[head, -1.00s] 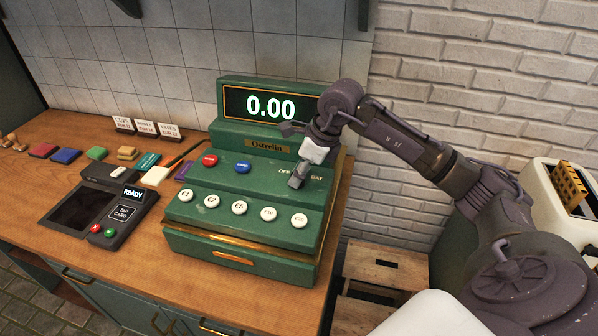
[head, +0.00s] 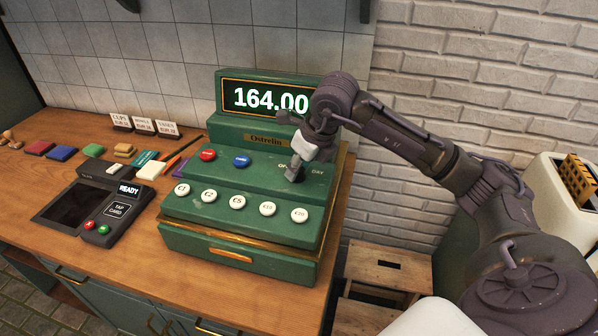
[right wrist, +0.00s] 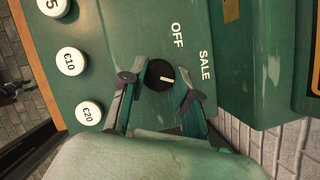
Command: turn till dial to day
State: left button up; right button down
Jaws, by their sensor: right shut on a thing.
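The green till (head: 250,190) stands on the wooden counter, its display (head: 265,97) reading 164.00. In the right wrist view the black dial (right wrist: 158,76) sits on the till's sloped panel, with a white pointer mark facing right in the picture, roughly toward the SALE label (right wrist: 206,66) and slightly below it. The OFF label (right wrist: 178,35) is above. The DAY label (head: 318,172) shows in the head view and is hidden in the wrist view. My left gripper is not in view.
Round white keys (head: 238,202) lie along the till's front, with a red button (head: 208,155) and a blue button (head: 242,160) above. A card terminal (head: 90,208) stands left of the till. A wooden stool (head: 385,270) is below right.

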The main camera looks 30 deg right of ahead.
jog(key=shift+m+h+b, duration=0.8)
jog(key=shift+m, duration=1)
jog(key=c, duration=0.8)
grip_release()
jog(key=shift+c, duration=0.2)
jog(key=shift+r, duration=0.1)
jog(key=v, duration=1.2)
jog(key=shift+a, duration=0.1)
